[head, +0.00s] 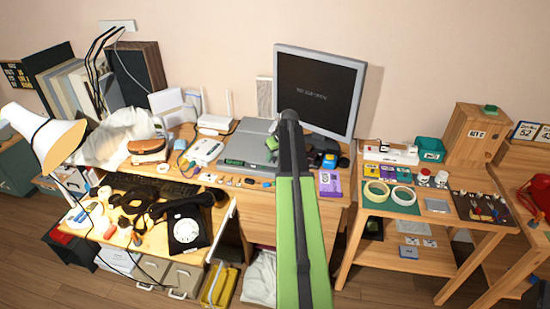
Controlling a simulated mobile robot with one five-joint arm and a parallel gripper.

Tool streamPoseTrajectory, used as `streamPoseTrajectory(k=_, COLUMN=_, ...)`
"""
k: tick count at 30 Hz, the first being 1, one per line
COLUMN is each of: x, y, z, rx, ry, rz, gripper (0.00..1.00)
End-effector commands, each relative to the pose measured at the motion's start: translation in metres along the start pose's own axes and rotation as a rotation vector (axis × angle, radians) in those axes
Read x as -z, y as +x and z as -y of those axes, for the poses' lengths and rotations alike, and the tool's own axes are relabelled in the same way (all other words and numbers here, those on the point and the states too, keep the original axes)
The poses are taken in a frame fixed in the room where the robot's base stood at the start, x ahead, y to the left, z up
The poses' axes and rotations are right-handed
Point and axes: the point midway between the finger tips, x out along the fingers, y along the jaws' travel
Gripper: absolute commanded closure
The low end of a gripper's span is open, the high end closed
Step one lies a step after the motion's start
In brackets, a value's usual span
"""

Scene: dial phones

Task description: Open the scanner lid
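A flat grey device that looks like the scanner (246,140) lies on the desk in front of the monitor. Its broad grey top looks like the lid and lies flat, apparently closed. A green strip shows near its front edge. My green and dark grey arm rises through the middle of the view and covers the area just right of the scanner. I see no contact with the lid.
A monitor (318,88) stands behind the scanner. A white router (215,122) and a white device (205,150) are to its left. Small parts (236,181) lie in front. A black dial phone (187,225) sits at front left. A side table (385,207) with tape rolls stands right.

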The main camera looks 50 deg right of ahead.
Motion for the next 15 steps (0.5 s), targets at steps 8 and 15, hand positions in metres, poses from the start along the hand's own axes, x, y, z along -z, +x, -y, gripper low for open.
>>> streamPoseTrajectory(k=8, x=-0.0001, y=-0.0001, z=0.0001, rx=0.0, ry=0.0, rz=0.0, gripper=0.98)
streamPoseTrajectory(k=15, x=-0.0001, y=0.0, z=0.0002, rx=0.001, ry=0.0, rz=0.0, gripper=1.0)
